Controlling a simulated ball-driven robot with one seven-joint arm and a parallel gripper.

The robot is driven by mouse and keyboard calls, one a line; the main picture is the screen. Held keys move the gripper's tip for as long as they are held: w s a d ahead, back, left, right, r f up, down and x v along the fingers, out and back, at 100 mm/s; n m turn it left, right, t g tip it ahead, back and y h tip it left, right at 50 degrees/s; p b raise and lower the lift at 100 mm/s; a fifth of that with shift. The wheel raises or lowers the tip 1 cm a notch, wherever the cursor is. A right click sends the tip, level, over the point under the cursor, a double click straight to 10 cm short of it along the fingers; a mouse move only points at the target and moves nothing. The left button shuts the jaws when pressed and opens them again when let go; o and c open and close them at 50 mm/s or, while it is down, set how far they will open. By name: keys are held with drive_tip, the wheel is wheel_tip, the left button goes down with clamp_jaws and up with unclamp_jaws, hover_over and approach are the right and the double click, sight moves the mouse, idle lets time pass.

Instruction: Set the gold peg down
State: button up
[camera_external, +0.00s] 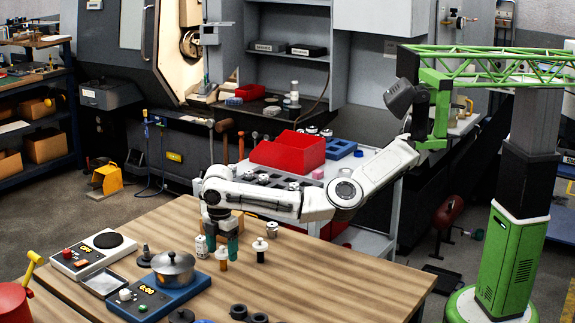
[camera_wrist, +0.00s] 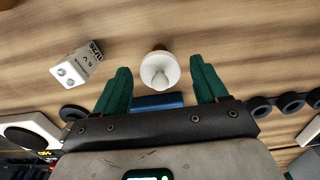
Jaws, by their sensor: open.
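The gold peg (camera_external: 222,264), with a white knob top, stands upright on the wooden table (camera_external: 330,275). In the wrist view the peg (camera_wrist: 160,72) shows mostly its white head, with a bit of gold-brown behind it. It lies between the fingertips, with a visible gap to each green finger. My gripper (camera_external: 223,244) is open and low over the table, right at the peg; its fingers (camera_wrist: 162,80) also show in the wrist view. I cannot tell from the views how far the fingertips reach down beside the peg.
A white 6 V battery block (camera_wrist: 80,66) stands left of the peg. A dark peg with a white knob (camera_external: 261,250) stands to the right. A pot (camera_external: 174,268) on a blue cooker is at the left. Black rings (camera_external: 249,313) lie at the front. The table's right side is clear.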

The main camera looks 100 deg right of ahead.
wheel_tip(320, 180, up, 8)
drive_tip(key=shift+r, duration=0.1)
